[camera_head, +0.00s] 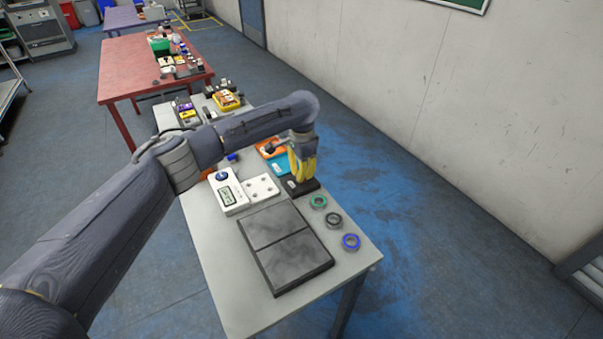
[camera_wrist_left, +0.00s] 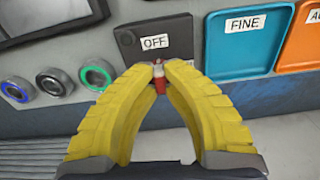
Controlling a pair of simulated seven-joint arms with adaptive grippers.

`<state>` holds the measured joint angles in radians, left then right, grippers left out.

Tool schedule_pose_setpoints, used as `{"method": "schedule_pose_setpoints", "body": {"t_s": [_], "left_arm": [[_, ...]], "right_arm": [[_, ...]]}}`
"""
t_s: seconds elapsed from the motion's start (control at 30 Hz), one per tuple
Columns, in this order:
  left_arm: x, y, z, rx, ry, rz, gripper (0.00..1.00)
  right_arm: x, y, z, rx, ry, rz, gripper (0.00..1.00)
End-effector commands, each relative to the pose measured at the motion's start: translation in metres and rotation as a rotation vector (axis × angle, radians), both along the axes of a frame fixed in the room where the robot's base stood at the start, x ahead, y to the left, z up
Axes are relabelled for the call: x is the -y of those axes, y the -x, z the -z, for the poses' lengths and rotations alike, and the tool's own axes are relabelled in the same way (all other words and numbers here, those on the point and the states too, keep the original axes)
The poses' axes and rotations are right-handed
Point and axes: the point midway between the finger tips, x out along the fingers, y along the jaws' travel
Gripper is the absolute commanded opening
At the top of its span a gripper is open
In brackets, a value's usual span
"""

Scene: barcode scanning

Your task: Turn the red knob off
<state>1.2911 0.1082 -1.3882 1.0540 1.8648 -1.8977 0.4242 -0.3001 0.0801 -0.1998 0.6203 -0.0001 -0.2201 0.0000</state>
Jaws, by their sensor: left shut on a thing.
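My left gripper (camera_head: 301,167) has yellow fingers and reaches down over the far right side of the grey table. In the left wrist view the fingertips (camera_wrist_left: 158,70) close on a small red knob (camera_wrist_left: 157,86) with a pale, metallic top. The knob is held at the tips, over the near edge of a dark plate (camera_wrist_left: 178,48) labelled "OFF". Whether it touches the plate I cannot tell. The dark plate (camera_head: 304,187) also shows under the gripper in the head view, where the knob is hidden. My right gripper is not in view.
A blue panel (camera_wrist_left: 233,57) labelled "FINE" and an orange panel (camera_wrist_left: 303,52) lie beside the dark plate. Green (camera_head: 318,201), dark (camera_head: 333,219) and blue (camera_head: 351,241) rings line the table's right edge. A white device (camera_head: 228,196) and dark slab (camera_head: 283,246) stand left of them.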

Motion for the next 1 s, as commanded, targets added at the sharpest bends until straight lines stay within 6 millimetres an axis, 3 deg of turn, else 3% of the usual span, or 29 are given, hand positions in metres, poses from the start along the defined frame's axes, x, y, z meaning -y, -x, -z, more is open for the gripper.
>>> {"method": "schedule_pose_setpoints", "body": {"t_s": [0.73, 0.8, 0.93, 1.0], "left_arm": [[0.0006, 0.0003, 0.0002, 0.000, 0.001, -0.079, 0.00], [0.0005, 0.0002, 0.0001, 0.000, 0.001, -0.079, 0.15], [0.0004, 0.0001, 0.0001, 0.000, 0.000, -0.078, 0.30], [0.0003, 0.0002, 0.0001, 0.000, 0.000, -0.078, 0.33]], "right_arm": [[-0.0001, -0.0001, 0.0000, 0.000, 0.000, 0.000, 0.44], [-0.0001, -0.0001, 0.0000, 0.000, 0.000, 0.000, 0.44], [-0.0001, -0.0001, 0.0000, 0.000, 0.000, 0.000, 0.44], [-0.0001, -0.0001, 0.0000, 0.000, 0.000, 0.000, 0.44]]}}
